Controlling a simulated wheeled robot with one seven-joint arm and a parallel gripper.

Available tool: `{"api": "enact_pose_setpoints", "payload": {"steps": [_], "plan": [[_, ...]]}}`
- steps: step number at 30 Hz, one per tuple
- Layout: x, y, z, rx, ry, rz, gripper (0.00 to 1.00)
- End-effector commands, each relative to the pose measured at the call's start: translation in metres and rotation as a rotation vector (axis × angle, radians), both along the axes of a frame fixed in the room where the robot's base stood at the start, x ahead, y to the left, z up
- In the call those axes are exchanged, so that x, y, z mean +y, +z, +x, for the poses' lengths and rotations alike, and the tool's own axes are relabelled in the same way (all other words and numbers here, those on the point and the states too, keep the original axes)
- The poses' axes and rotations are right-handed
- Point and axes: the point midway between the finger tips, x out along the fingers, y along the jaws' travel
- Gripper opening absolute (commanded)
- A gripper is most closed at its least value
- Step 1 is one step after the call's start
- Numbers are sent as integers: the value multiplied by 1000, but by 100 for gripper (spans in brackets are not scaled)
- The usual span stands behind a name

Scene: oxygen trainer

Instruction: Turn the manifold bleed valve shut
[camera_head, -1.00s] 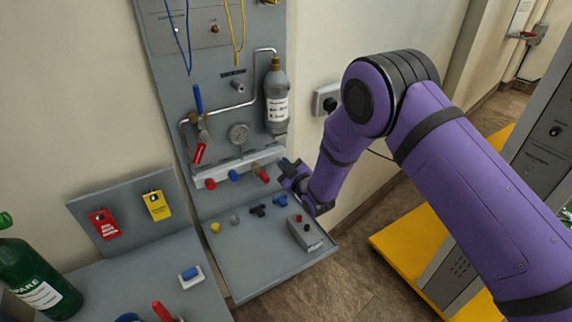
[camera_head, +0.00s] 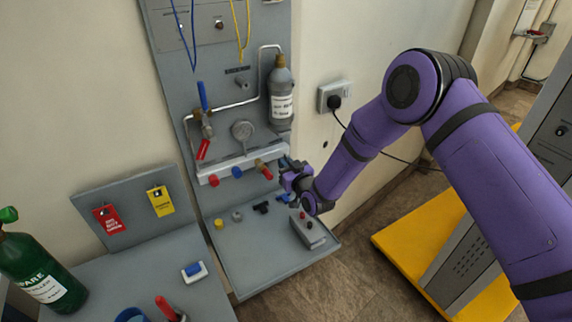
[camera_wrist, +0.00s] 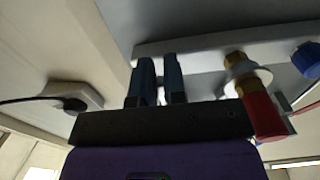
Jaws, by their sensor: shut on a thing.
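The grey manifold bar (camera_head: 240,163) is fixed low on the upright panel, with red and blue outlets along its front. My gripper (camera_head: 286,164) is at the bar's right end. In the wrist view, my gripper's two dark blue fingers (camera_wrist: 160,80) stand close together at the bar's end (camera_wrist: 205,42), shut on a small part there. That part, where the bleed valve appears to be, is hidden between the fingers, so its turn position cannot be seen. A brass outlet with a red end (camera_wrist: 262,112) is just right of the fingers.
A wall socket with a black plug (camera_head: 333,102) and cable is right of the panel. Below are a shelf (camera_head: 258,262) with small fittings and a grey box (camera_head: 308,230).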

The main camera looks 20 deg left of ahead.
Motion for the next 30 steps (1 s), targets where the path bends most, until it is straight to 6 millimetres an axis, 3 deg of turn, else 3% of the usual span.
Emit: {"api": "enact_pose_setpoints", "payload": {"steps": [11, 12, 15, 25, 30], "plan": [[-1, -2, -1, 9, 0, 1, 0], [-1, -2, -1, 9, 0, 1, 14], [-1, -2, -1, 7, 0, 1, 37], [0, 1, 0, 5, 0, 2, 37], [0, 20, 0, 3, -1, 4, 37]]}}
